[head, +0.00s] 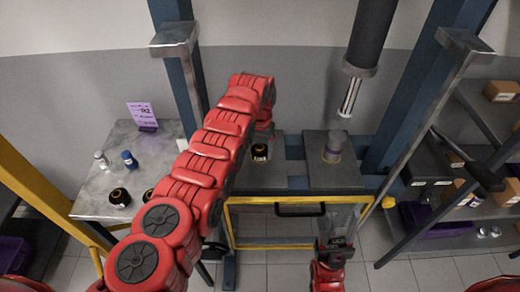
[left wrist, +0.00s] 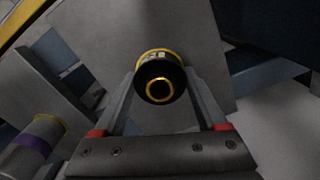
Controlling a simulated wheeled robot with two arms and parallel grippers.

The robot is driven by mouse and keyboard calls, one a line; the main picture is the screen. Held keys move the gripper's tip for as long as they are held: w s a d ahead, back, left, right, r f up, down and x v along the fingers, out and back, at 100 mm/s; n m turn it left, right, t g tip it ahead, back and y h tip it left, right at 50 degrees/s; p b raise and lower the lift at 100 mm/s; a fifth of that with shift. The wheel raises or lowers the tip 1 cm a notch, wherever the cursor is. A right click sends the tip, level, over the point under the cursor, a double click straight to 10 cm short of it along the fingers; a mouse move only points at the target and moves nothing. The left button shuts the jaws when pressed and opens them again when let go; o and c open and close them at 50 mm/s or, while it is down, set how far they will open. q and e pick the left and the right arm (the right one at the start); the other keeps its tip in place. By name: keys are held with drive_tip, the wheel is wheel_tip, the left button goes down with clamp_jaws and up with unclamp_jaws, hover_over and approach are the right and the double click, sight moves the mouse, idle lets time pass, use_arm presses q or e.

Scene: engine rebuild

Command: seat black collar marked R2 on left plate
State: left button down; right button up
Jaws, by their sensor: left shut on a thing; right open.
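My left gripper (head: 260,148) is shut on a black collar (head: 259,152) with a yellow band and a brass-coloured bore. In the left wrist view the collar (left wrist: 160,82) sits between the two fingers, its bore facing the camera; the marking on its band is too small to read. The gripper is over the left plate (head: 268,182), a grey plate on the press bed; whether the collar touches it I cannot tell. My right gripper (head: 336,241) is open and empty, low in front of the press.
The right plate (head: 335,178) bears a grey cylinder with a purple band (head: 332,147), below the press ram (head: 349,97). A side table (head: 90,200) at left holds a purple card (head: 142,114), small bottles and black collars. Shelves with boxes (head: 502,91) stand at right.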

idle(0.3)
use_arm(q)
unclamp_jaws()
